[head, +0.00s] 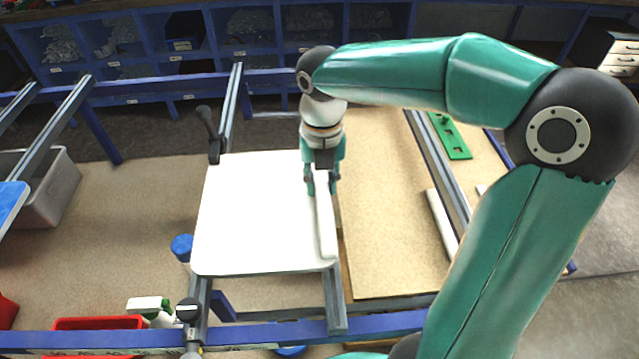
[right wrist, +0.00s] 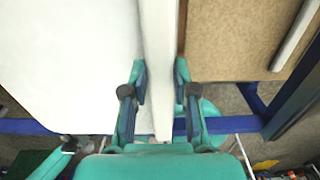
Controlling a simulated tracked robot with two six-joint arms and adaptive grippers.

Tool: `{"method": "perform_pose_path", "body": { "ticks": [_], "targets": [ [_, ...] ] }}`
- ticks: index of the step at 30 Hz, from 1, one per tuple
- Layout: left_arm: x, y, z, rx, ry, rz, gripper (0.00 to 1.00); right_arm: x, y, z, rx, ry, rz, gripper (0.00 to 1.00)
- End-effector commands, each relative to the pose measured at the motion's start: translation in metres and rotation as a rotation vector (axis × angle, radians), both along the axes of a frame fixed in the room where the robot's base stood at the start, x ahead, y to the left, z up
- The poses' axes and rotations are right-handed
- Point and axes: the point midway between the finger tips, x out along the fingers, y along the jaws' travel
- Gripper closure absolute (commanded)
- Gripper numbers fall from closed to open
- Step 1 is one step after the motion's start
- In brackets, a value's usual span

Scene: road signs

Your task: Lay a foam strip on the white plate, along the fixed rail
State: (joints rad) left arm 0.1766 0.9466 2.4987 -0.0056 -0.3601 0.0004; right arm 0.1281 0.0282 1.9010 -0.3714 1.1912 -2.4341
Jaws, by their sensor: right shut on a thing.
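The white plate (head: 255,215) lies flat across two grey rails on the blue frame. A white foam strip (head: 326,225) lies lengthwise over the plate's right edge in the head view. My right gripper (head: 321,184) is shut on the strip near its far end. In the right wrist view the strip (right wrist: 159,60) runs between the two fingers (right wrist: 160,95), with the plate (right wrist: 70,60) on the left. The fixed rail (head: 333,295) shows below the plate's near right corner; the rest of it is hidden. I cannot tell whether the strip touches the plate. My left gripper is not in view.
A black clamp handle (head: 209,130) stands at the plate's far left corner. A red tray (head: 98,323) and a grey bin (head: 45,190) are at left.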

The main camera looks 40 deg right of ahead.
Motion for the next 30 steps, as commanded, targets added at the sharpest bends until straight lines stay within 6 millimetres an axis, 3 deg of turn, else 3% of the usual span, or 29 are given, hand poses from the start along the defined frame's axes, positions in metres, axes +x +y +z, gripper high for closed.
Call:
{"method": "perform_pose_path", "body": {
  "ticks": [11, 12, 17, 30],
  "targets": [
    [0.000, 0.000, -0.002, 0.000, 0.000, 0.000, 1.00, 0.000, 0.000, -0.007, 0.001, -0.001, -0.001, 0.87],
    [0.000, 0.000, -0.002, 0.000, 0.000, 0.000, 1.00, 0.000, 0.000, -0.007, 0.001, -0.001, -0.001, 0.70],
    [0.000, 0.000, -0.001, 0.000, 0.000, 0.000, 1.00, 0.000, 0.000, -0.006, 0.000, -0.001, -0.001, 0.47],
    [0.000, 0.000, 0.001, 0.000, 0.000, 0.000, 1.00, 0.001, 0.000, 0.004, 0.000, -0.004, -0.001, 0.47]
  ]
}}
